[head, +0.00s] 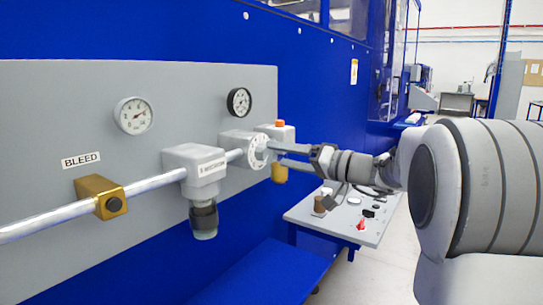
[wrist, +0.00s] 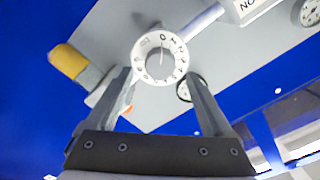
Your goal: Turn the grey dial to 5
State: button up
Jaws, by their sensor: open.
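The dial (head: 258,151) is a round, light grey disc with dark markings on the valve block of the wall panel. In the wrist view the dial (wrist: 160,57) faces me, with digits around its rim and a thin dark line near its middle. The digits are too blurred to tell which one it is set to. My gripper (head: 274,153) is open at the dial, coming from the right. In the wrist view my gripper (wrist: 158,76) has its fingers spread to the left and right of the dial's lower part. I cannot tell whether they touch it.
A metal pipe (head: 75,215) runs along the grey panel (head: 60,110), with a brass BLEED block (head: 101,196) and a grey fitting (head: 194,170). Two gauges (head: 133,115) (head: 239,102) sit above. A small control table (head: 345,221) stands below my arm.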

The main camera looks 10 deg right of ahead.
aim_at(269, 153)
jog(key=shift+x, duration=1.9)
grip_shut()
